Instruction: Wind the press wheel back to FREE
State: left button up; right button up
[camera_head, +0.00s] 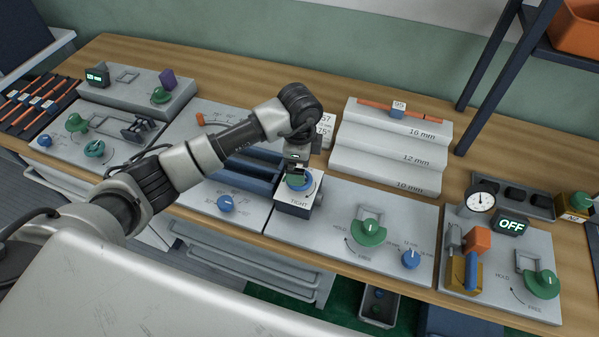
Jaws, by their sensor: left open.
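The press wheel (306,184) is a small blue wheel on top of a white block (292,204) near the bench's front middle. My right gripper is not in view.
Right of the block is a panel with a green knob (369,232) and a blue knob (411,259). Stepped grey blocks (390,158) stand behind it. Farther right are a dial gauge (480,200) and a display reading OFF (511,227). My left arm crosses the left panels.

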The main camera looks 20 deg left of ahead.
pick_arm(q)
notch_tip(320, 180, up, 5)
jog(key=shift+r+b, duration=0.1)
jog(key=shift+b, duration=0.25)
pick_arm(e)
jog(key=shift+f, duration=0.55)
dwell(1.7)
